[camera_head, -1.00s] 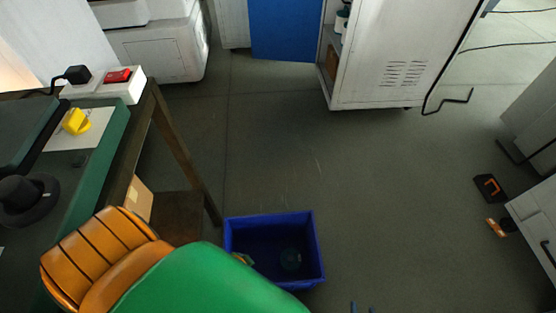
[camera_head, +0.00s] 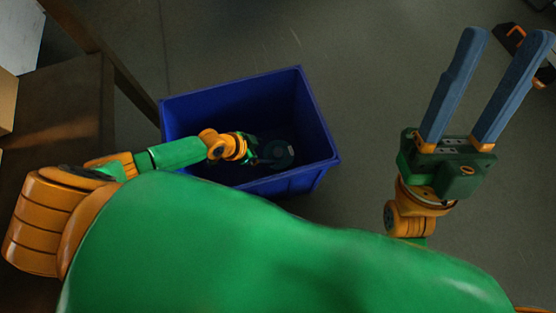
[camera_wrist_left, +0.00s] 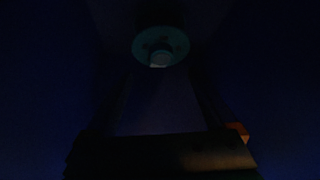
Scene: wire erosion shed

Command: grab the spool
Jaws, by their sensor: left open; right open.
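The spool (camera_head: 279,154) is a dark teal round thing with a central hub, lying inside the blue bin (camera_head: 240,83). In the left wrist view the spool (camera_wrist_left: 161,45) is dim, at the top centre, ahead of my left gripper. My left arm reaches down into the bin, and my left gripper (camera_head: 257,152) is beside the spool at its left. Its fingers are hard to make out in the dark, but they are open, and the spool appears beyond their tips. I cannot tell whether they touch it. My right gripper (camera_head: 510,37) is open and empty over the floor, right of the bin.
The bin's walls stand close around my left gripper. A dark wooden table or bench (camera_head: 60,130) with a leg stands left of the bin. A black and orange object (camera_head: 516,35) lies on the floor at the upper right. Bare floor lies behind the bin.

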